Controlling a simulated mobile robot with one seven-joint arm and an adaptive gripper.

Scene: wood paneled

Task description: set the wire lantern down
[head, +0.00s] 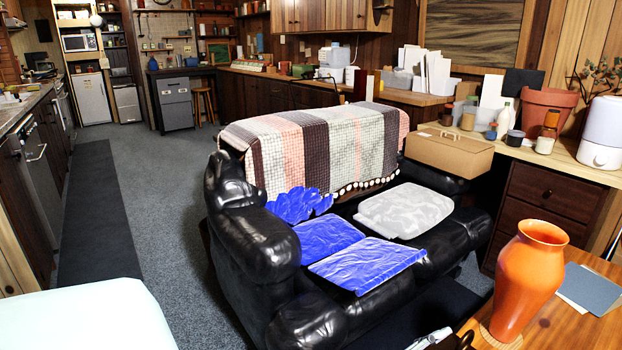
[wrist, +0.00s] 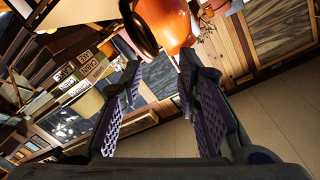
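I cannot make out a wire lantern in either view. In the wrist view my gripper (wrist: 160,62) has its two dark, ridged fingers spread apart, with background showing between them. A dark, smooth curved shape (wrist: 138,30) lies just beyond the left fingertip; I cannot tell what it is. The orange vase (wrist: 165,18) is beyond the fingertips at the top of the wrist view. In the head view, the orange vase (head: 527,282) stands upright on the wooden table (head: 572,335) at the lower right.
Blue-grey cards (head: 590,289) lie on the table right of the vase. A black sofa (head: 262,238) with blue cushions (head: 366,264), a grey cushion (head: 405,210) and a striped blanket (head: 310,145) fills the middle. A cardboard box (head: 449,152) sits behind. Carpeted floor is clear at left.

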